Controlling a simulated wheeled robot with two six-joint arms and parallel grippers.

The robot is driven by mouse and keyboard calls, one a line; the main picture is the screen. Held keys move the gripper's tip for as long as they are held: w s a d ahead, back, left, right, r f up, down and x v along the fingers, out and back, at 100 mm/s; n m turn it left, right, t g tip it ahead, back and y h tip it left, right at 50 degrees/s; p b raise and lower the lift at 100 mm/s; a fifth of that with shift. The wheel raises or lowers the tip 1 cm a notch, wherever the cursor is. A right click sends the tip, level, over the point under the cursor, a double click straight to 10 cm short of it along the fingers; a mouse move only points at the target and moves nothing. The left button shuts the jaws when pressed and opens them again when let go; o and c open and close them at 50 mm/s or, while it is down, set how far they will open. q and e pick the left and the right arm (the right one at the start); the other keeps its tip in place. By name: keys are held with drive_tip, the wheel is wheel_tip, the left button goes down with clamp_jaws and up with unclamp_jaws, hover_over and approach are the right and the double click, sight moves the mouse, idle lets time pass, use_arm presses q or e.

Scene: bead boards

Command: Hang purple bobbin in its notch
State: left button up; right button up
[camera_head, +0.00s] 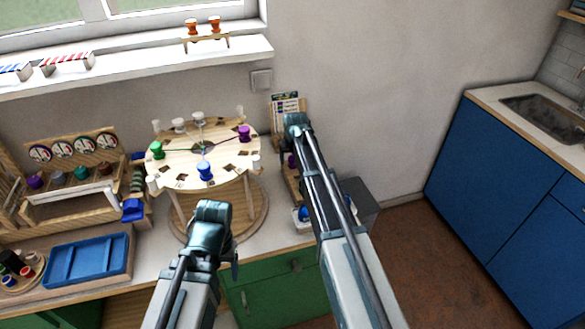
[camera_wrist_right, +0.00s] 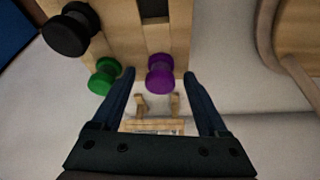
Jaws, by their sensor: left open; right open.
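A purple bobbin (camera_wrist_right: 160,73) shows in the right wrist view at the edge of a wooden rack (camera_wrist_right: 120,12), between the open fingers of my right gripper (camera_wrist_right: 158,85); the fingers do not visibly touch it. In the head view a purple bobbin (camera_head: 292,160) shows beside my right gripper (camera_head: 296,122), partly hidden by the arm. Another purple bobbin (camera_head: 244,133) stands on the round wooden board (camera_head: 180,155). My left gripper (camera_head: 212,210) is open and empty in front of the round board.
A green bobbin (camera_wrist_right: 104,76) and a black bobbin (camera_wrist_right: 70,28) sit close by on the rack. The round board also carries a green bobbin (camera_head: 156,150), a blue bobbin (camera_head: 205,170) and white ones. A blue tray (camera_head: 88,259) lies at the left.

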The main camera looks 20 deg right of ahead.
sight(292, 158)
clamp_jaws()
drive_tip(key=shift+r, duration=0.2)
idle(0.4)
wheel_tip(292, 158, up, 3)
drive_tip(key=p, duration=0.3)
drive_tip(key=shift+f, duration=0.2)
drive_tip(key=shift+r+p, duration=0.45)
drive_tip(key=shift+r, duration=0.05)
drive_tip(key=s+a, duration=0.2)
drive_tip(key=s, duration=0.5)
drive_tip(key=s+a+r+p, duration=0.1)
drive_tip(key=s, duration=0.7)
drive_tip(key=shift+s+a+r, duration=0.2)
drive_tip(key=shift+s+a, duration=0.1)
drive_tip(key=shift+a, duration=0.05)
